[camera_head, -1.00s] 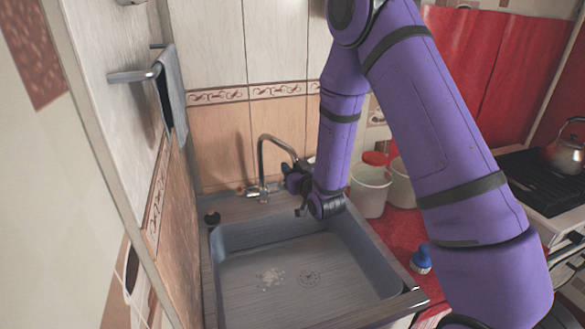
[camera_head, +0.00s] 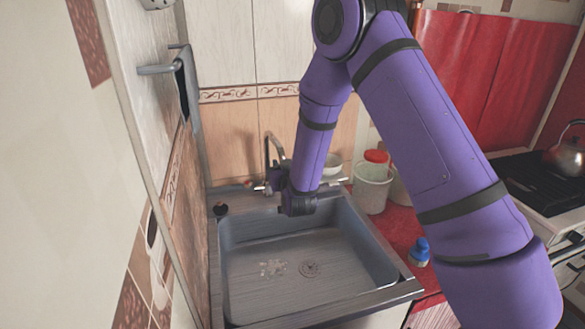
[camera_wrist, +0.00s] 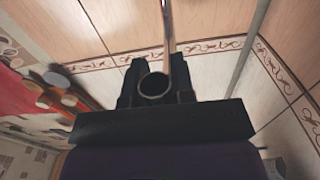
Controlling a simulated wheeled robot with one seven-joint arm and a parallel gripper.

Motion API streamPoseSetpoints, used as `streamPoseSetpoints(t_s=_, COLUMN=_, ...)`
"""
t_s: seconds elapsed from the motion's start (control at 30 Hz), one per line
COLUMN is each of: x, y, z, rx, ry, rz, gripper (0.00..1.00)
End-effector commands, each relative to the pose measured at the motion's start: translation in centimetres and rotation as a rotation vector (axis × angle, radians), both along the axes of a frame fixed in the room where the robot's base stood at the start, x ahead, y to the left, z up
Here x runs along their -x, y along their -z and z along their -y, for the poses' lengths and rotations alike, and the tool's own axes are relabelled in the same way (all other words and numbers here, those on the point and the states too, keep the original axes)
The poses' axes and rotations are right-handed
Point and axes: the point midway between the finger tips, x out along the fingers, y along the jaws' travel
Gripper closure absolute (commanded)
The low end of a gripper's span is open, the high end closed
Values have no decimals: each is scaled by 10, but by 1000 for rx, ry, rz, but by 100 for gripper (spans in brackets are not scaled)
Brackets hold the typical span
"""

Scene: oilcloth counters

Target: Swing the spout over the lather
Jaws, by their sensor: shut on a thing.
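The metal spout (camera_head: 267,148) rises in an arch behind the sink, largely hidden by my gripper and arm. My gripper (camera_head: 276,182) is at its outlet end, above the sink's back edge. In the wrist view the round spout opening (camera_wrist: 154,87) sits between the two dark fingers of my gripper (camera_wrist: 157,84), which are shut on the spout. The lather (camera_head: 273,267) is a small whitish patch on the basin floor, left of the drain (camera_head: 309,269). The spout end is behind the lather, toward the wall, not above it.
The grey sink (camera_head: 393,305) has a clear basin otherwise. A white bucket (camera_head: 371,190) and a blue bottle (camera_head: 419,253) stand to its right on the red counter. A towel (camera_head: 189,88) hangs on the left wall. A kettle (camera_head: 566,155) stands on the stove.

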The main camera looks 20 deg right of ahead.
Motion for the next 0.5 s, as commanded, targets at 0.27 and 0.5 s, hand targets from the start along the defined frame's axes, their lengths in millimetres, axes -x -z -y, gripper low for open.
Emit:
streamPoseSetpoints(t_s=0.27, x=0, y=-1, z=-31, rx=0, ry=-6, rz=2, gripper=100)
streamPoseSetpoints(t_s=0.5, x=-2, y=-1, z=-42, rx=0, ry=-6, rz=2, gripper=100)
